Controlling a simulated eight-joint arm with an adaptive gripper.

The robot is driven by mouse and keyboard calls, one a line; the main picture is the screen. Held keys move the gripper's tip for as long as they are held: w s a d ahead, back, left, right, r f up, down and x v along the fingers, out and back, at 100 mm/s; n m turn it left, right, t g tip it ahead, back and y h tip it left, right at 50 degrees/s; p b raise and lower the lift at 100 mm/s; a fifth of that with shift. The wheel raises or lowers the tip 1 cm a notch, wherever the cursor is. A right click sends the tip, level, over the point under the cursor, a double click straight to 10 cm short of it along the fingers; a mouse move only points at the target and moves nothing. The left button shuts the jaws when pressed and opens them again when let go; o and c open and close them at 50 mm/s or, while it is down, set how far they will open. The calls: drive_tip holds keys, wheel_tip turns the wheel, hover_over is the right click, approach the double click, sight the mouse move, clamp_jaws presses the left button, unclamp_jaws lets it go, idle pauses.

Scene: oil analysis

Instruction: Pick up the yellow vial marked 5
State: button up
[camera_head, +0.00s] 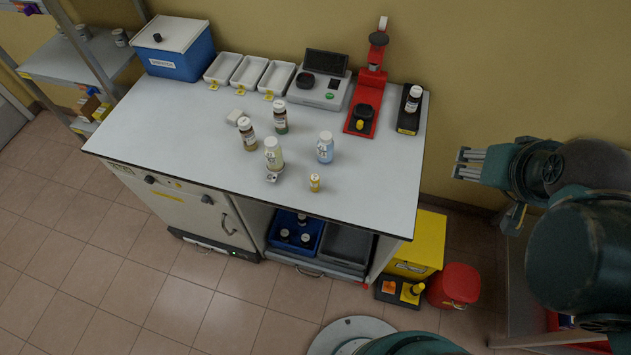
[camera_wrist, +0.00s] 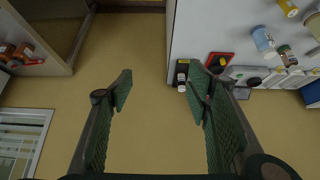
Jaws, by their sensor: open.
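A small yellow vial (camera_head: 315,183) stands upright near the front edge of the white-topped bench. Its mark is too small to read for certain. In the wrist view, what seems to be the same yellow vial (camera_wrist: 288,8) is at the top right edge. My gripper (camera_head: 458,164) is off the bench's right end, well apart from the vial, with its fingers pointing left in the head view. In the wrist view my gripper (camera_wrist: 160,76) is open, with nothing between its fingers.
Near the vial stand a blue bottle (camera_head: 325,148), a pale yellow bottle (camera_head: 273,155) and two brown bottles. A red stand (camera_head: 370,85), a black holder with a bottle (camera_head: 408,120), a scale (camera_head: 318,92) and white trays line the back. The bench's front right is clear.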

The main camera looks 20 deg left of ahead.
drive_tip(key=c, duration=0.5)
drive_tip(key=shift+o, duration=0.2)
drive_tip(key=n+g+p, duration=0.3)
drive_tip(key=n+g, duration=0.4)
drive_tip(key=n, duration=0.9)
hover_over(315, 178)
drive_tip(key=f, duration=1.2)
drive_tip(key=d+f, duration=0.1)
drive_tip(key=f, duration=0.6)
drive_tip(key=shift+w, duration=0.2)
drive_tip(key=shift+s+a+f, duration=0.25)
drive_tip(key=shift+a+f, duration=0.25)
drive_tip(key=shift+f, duration=0.15)
